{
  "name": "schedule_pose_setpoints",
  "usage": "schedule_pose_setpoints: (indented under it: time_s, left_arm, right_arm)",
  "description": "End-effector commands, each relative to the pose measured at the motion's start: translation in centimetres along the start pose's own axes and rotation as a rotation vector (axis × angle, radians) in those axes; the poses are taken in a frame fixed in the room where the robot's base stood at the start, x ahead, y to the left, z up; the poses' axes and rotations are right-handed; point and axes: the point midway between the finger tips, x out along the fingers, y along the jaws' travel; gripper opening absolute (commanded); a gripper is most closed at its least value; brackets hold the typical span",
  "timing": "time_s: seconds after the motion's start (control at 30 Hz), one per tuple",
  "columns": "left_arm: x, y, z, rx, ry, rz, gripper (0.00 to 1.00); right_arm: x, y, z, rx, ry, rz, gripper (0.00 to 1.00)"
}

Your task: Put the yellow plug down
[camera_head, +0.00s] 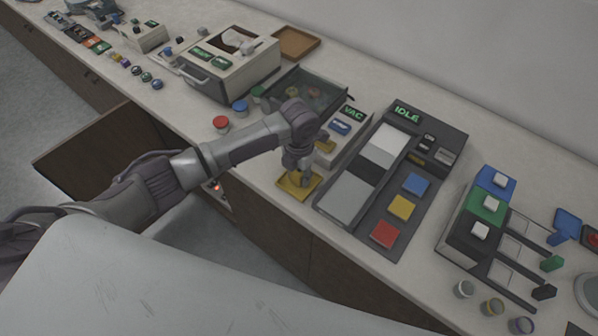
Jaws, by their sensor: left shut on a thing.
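My left gripper (301,177) reaches in from the left and points down over a flat yellow square pad (285,190) near the counter's front edge. It is shut on the yellow plug, which is mostly hidden by the fingers and hard to tell apart from the yellow pad below. I cannot tell whether the plug touches the pad. My right gripper is not in view.
The VAC unit (352,113) stands just behind the gripper. The grey IDLE panel (398,240) with blue, yellow and red squares lies to the right. A red-topped jar (221,123) stands to the left. An open cabinet door (100,150) hangs below the counter.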

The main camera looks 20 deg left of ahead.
Motion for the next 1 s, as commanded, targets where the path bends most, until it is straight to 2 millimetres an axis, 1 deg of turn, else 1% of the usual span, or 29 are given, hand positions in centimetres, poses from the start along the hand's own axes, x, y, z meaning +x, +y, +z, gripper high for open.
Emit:
schedule_pose_setpoints:
  time_s: [0.23,0.27,0.3,0.4,0.63,0.77,0.87,1.0]
  left_arm:
    - [0.4,0.0,0.0,0.0,0.0,0.0,0.0]
    - [0.2,0.0,0.0,0.0,0.0,0.0,0.41]
    - [0.2,0.0,0.0,0.0,0.0,0.0,0.48]
    - [0.2,0.0,0.0,-0.001,0.0,0.0,0.61]
    - [0.2,0.0,0.0,-0.001,0.0,0.0,0.61]
    - [-0.3,0.0,0.0,-0.001,-0.001,0.0,0.61]
    - [-1.5,0.0,0.1,-0.001,-0.004,0.001,0.61]
    - [-4.3,0.1,0.2,-0.001,-0.006,0.001,0.61]
  right_arm:
    - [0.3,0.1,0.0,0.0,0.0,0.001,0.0]
    - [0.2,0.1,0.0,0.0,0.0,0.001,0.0]
    - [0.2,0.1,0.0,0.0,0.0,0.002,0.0]
    - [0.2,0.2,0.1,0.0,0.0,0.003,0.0]
    - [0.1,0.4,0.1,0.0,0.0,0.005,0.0]
    - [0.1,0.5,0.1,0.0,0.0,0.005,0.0]
    - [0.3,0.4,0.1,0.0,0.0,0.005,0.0]
    - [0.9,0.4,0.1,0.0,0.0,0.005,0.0]
